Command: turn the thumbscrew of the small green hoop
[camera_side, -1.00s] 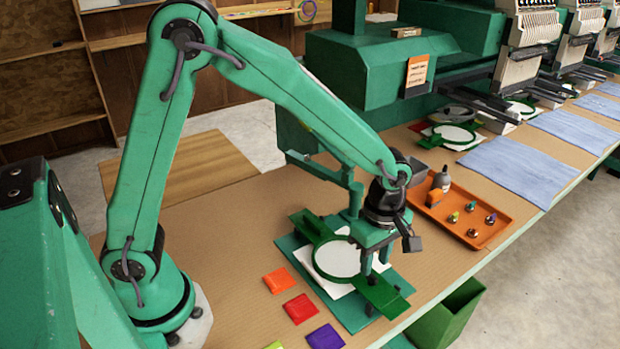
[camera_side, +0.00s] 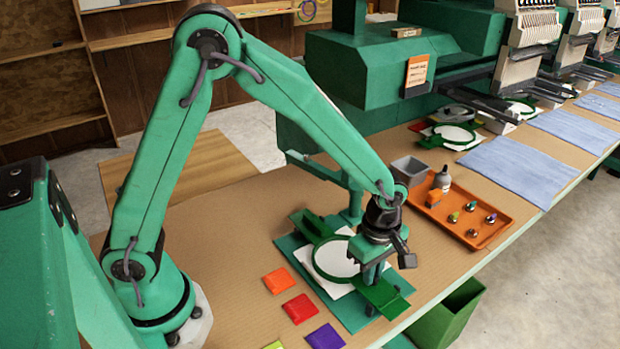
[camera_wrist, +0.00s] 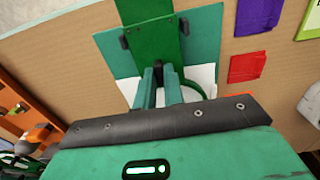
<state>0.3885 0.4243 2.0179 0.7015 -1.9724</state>
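The small green hoop (camera_side: 314,262) lies on a teal board (camera_side: 352,318) with white fabric in and under its ring. It has a flat green arm at each end, and its near arm (camera_side: 380,297) shows in the side view. In the wrist view, a green arm (camera_wrist: 153,42) and part of the ring (camera_wrist: 194,88) show. My gripper (camera_side: 371,279) points down over the hoop's near right side. In the wrist view its two teal fingers (camera_wrist: 160,72) stand close together by the arm's base.
Red-orange (camera_side: 278,281), red (camera_side: 300,308) and purple (camera_side: 325,337) squares lie left of the board. An orange tray (camera_side: 494,232) with a bottle and several small coloured-top pieces is right. A green bin (camera_side: 447,325) stands below the table edge. A machine (camera_side: 370,70) stands behind.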

